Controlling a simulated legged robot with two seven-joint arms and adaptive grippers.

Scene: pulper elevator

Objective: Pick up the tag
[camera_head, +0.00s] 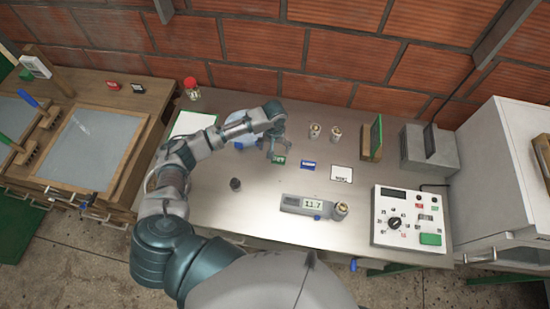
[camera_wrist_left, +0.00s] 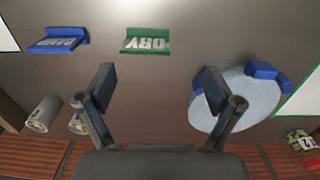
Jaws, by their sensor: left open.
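A green tag marked DRY (camera_head: 279,161) lies on the steel table beside my left gripper (camera_head: 280,148). In the left wrist view the DRY tag (camera_wrist_left: 146,41) lies beyond the fingertips, roughly centred between them and apart from them. A blue tag (camera_head: 308,165) lies to its right in the head view. In the wrist view the blue tag (camera_wrist_left: 58,43) is at the upper left and its lettering reads upside down. My left gripper (camera_wrist_left: 157,87) is open and empty above the table. My right gripper is not in view.
A pale disc with blue parts (camera_wrist_left: 222,116) lies close to the right finger in the wrist view. Two small metal cylinders (camera_head: 315,131) stand behind the tags. A white card (camera_head: 341,174), a scale reading 11.7 (camera_head: 306,204) and a control box (camera_head: 408,219) lie rightward.

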